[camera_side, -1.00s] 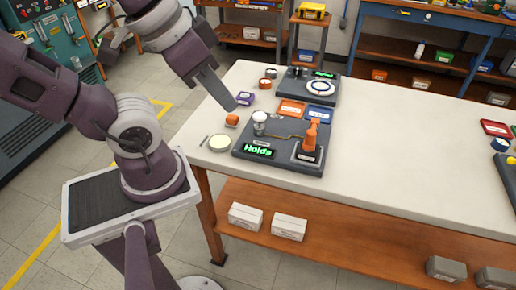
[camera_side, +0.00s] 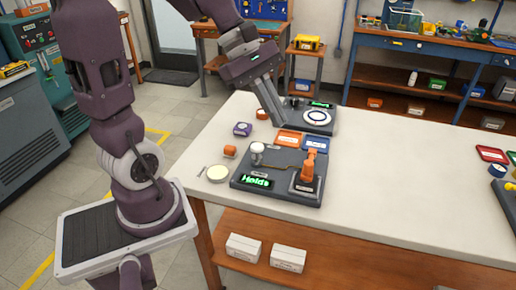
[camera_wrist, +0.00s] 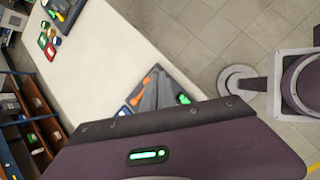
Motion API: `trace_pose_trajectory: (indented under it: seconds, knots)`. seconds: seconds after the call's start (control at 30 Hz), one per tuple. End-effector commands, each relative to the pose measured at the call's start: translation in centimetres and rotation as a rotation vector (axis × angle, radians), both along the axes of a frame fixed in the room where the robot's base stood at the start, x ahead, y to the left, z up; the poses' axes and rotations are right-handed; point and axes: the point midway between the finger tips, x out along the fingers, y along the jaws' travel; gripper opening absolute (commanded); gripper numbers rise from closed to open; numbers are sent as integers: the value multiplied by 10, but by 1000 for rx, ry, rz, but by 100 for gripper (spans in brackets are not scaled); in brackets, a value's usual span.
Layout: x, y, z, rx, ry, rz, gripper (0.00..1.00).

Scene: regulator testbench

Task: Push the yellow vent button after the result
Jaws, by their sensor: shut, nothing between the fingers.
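The dark grey test panel (camera_side: 240,181) lies at the near left of the white table. Its green display (camera_side: 256,182) reads "Holds", and it carries a clear-and-white cylinder (camera_side: 257,152) and an orange regulator-like part (camera_side: 307,168). A second dark panel (camera_side: 327,127) with a white ring (camera_side: 316,115) and a green display stands behind it. My gripper (camera_side: 279,122) is shut and empty, above the table between the two panels, close to the second one. I cannot make out a yellow vent button; it may be hidden or too small. In the wrist view the housing hides most of the panel.
Orange (camera_side: 288,140) and blue (camera_side: 316,144) trays lie between the panels. A purple box (camera_side: 242,129), an orange block (camera_side: 230,151) and a pale round dish (camera_side: 217,173) are to the left. The table's middle right is clear. A red tray (camera_side: 491,154) lies far right.

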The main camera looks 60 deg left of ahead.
Motion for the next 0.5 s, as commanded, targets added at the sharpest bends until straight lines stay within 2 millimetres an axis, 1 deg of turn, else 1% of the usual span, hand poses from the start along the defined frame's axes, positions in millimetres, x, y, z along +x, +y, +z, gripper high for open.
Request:
trace_pose_trajectory:
  seconds: [0.03, 0.07, 0.1, 0.17, 0.2, 0.3, 0.4, 0.5]
  knots:
    - [13, 19, -9, -88, 60, 162, 0]
    - [21, 31, -14, -142, 92, 261, 0]
    - [30, 47, -21, -210, 133, 388, 0]
    - [41, 73, -33, -309, 189, 571, 0]
    - [47, 89, -41, -370, 225, 685, 0]
    - [54, 130, -62, -506, 299, 939, 0]
    - [56, 162, -81, -612, 353, 1133, 0]
    - [54, 184, -94, -681, 386, 1259, 0]
